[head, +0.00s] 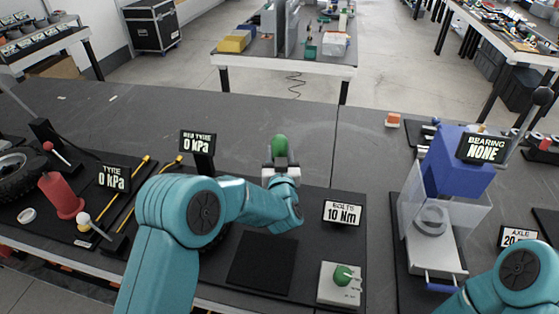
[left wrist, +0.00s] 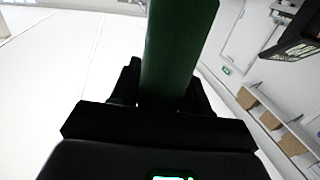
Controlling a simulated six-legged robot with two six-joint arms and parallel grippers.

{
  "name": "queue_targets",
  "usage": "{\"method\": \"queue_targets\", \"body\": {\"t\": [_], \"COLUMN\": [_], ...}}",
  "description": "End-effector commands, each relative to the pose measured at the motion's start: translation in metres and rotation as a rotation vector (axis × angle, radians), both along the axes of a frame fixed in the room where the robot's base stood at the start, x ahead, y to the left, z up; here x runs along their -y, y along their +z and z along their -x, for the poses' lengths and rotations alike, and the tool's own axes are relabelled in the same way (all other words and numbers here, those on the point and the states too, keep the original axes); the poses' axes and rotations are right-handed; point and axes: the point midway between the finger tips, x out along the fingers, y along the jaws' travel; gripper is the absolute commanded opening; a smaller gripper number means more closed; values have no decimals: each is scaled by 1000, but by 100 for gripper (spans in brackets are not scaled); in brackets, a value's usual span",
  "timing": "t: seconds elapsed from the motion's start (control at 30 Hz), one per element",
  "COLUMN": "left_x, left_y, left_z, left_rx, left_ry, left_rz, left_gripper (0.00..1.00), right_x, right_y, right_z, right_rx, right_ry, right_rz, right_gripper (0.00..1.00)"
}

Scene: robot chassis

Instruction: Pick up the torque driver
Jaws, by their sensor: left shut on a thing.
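The torque driver (head: 280,145) shows in the head view as a rounded green handle standing above the black mat. My left gripper (head: 281,168) is around its lower part, and most of the gripper is hidden by my own wrist. In the left wrist view the green cylinder of the driver (left wrist: 178,50) rises between the black fingers of my left gripper (left wrist: 165,105), which is shut on it. The driver's tip is hidden. My right arm shows at the lower right of the head view, but its gripper is out of the picture.
A sign reading 10 Nm (head: 343,214) stands right of my left gripper. A pale box with a green knob (head: 341,283) sits in front of it. A blue press (head: 458,165) stands at the right. A tyre sign (head: 198,142) is at the left. The bench behind is mostly clear.

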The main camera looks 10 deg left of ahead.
Motion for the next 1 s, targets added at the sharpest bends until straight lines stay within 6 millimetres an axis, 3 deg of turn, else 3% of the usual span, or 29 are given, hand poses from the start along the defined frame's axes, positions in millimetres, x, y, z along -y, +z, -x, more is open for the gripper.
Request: {"method": "queue_targets", "body": {"t": [0.27,0.7,1.0], "left_x": [0,0,0], "left_y": [54,159,191], "left_z": [0,0,0], "left_rx": [12,9,4], "left_ry": [0,2,1], "left_rz": [1,2,1], "left_gripper": [9,9,9], "right_x": [0,0,0], "right_y": [-4,-3,2], "right_z": [0,0,0], "right_rx": [0,0,0], "right_ry": [0,0,0], "right_rz": [0,0,0], "right_gripper": [43,43,43]}}
